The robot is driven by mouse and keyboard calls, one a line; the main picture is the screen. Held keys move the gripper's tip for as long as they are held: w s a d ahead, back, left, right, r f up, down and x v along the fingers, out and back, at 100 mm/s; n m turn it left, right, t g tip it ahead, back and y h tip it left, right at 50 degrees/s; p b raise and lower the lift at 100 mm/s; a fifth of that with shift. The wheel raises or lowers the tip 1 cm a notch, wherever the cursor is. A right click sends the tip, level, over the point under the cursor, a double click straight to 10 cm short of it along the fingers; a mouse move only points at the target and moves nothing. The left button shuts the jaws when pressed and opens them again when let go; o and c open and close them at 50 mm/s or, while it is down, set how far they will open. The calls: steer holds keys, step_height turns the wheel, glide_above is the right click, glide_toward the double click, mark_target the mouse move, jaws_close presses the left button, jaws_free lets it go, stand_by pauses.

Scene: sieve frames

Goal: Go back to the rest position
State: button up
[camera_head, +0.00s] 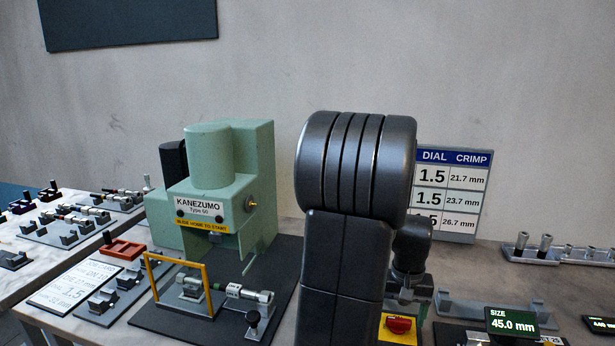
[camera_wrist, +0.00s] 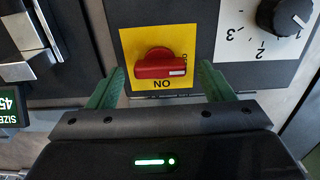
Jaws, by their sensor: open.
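My gripper (camera_wrist: 162,72) is open in the wrist view, its two green fingers spread on either side of a red rotary switch (camera_wrist: 160,64). The fingers stand apart from the switch and nothing is held. The switch sits on a yellow plate (camera_wrist: 133,42), its white mark towards the right. It also shows in the head view (camera_head: 399,325), low beside my arm. In the head view my dark arm stands upright in the middle and hides most of the gripper and what lies behind it.
A green press (camera_head: 258,150) with a yellow guard frame (camera_head: 205,275) stands left of my arm. A dial and crimp chart (camera_head: 462,190) leans at the wall. A size display (camera_head: 512,321) is at right. In the wrist view a black dial knob (camera_wrist: 285,15) is close to the right finger.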

steer(key=shift+f, duration=0.55)
steer(key=m, duration=0.8)
steer(key=shift+m+b, duration=0.3)
steer(key=shift+m, duration=0.1)
steer(key=m, duration=0.4)
steer(key=shift+m, duration=0.3)
steer(key=shift+m+b, duration=0.4)
steer(key=shift+m, duration=1.9)
steer(key=shift+r, duration=0.1)
